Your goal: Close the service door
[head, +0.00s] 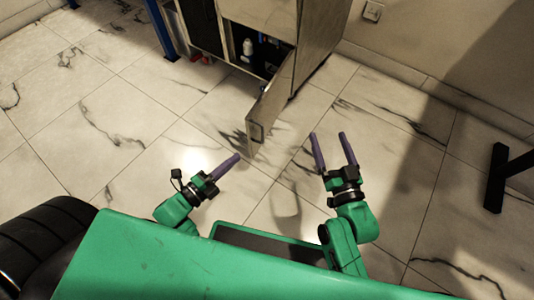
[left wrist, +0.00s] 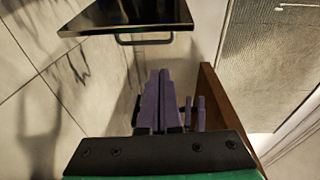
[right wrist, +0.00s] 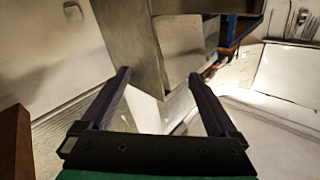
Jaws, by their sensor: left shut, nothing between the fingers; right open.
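The service door (head: 270,108) is a pale grey panel with a handle near its free edge. In the head view it stands open, swung out from the cabinet (head: 322,40) towards me. Behind it the compartment shows dark, with a white bottle-like object (head: 248,47) inside. My left gripper (head: 239,156) is shut and empty, left of and below the door's free edge, apart from it; its fingers are together in the left wrist view (left wrist: 158,100). My right gripper (head: 330,135) is open and empty, right of the door; its fingers are spread in the right wrist view (right wrist: 163,88).
A wall with a socket (head: 372,11) stands behind the cabinet. A blue post (head: 161,28) is left of it, with small red items (head: 203,59) at the cabinet's foot. A black stand (head: 497,178) is at the far right. Tiled floor (head: 110,130) is clear at the left.

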